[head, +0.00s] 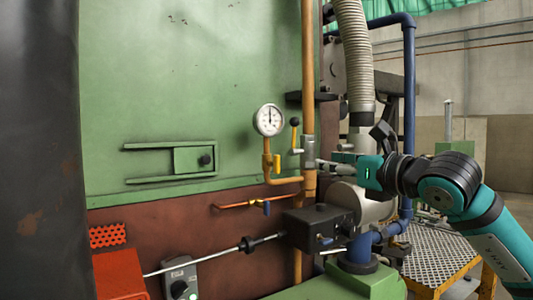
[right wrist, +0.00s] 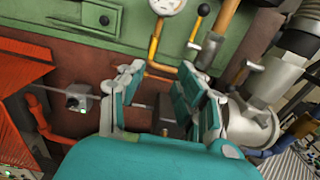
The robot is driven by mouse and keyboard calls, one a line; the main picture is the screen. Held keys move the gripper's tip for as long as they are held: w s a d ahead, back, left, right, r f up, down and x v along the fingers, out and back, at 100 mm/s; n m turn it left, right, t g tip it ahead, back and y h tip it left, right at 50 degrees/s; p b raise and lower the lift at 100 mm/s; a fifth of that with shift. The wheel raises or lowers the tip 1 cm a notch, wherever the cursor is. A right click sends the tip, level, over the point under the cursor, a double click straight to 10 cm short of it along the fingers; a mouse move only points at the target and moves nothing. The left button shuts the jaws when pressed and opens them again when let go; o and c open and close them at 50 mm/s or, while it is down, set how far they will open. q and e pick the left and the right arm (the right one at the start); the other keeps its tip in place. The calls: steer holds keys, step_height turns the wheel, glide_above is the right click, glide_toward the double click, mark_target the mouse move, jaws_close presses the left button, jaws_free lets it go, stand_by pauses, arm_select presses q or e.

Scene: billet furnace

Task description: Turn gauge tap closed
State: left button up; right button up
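The round white pressure gauge (head: 269,120) sits on a thin orange pipe before the green furnace wall. A small yellow tap handle (head: 276,163) hangs pointing down on that pipe, below the gauge. My right gripper (head: 322,158) is to the right of the tap, apart from it, near the thick orange vertical pipe (head: 308,80). In the right wrist view, the two teal fingers (right wrist: 160,78) are spread with nothing held between them. The gauge (right wrist: 168,5) is cut off at the top there, and I cannot make out the tap handle clearly. My left gripper is not in view.
A lever with a black ball knob (head: 294,124) stands right of the gauge. A blue-handled tap (head: 266,207) sits on a lower copper pipe. A dark box (head: 318,228), a ribbed hose (head: 355,50) and blue pipes (head: 409,90) crowd the right side.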

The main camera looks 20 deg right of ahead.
steer(key=p, duration=0.3)
glide_toward(277, 159)
steer(key=w+p, duration=0.1)
steer(key=w, duration=0.2)
steer(key=w+a+p, duration=0.1)
steer(key=w+p, duration=0.1)
steer(key=w, duration=0.1)
steer(key=w+p, duration=0.2)
steer(key=w, duration=0.1)
steer(key=shift+w+a+r, duration=0.15)
steer(key=shift+a+r, duration=0.2)
steer(key=shift+r, duration=0.05)
steer(key=shift+w+f+p, duration=0.1)
steer(key=shift+w+p, duration=0.3)
steer(key=shift+w, duration=0.1)
steer(key=shift+w+f, duration=0.1)
steer(key=shift+w, duration=0.05)
steer(key=shift+a, duration=0.1)
steer(key=shift+c, duration=0.3)
steer(key=c, duration=0.5)
steer(key=shift+f, duration=0.1)
jaws_close()
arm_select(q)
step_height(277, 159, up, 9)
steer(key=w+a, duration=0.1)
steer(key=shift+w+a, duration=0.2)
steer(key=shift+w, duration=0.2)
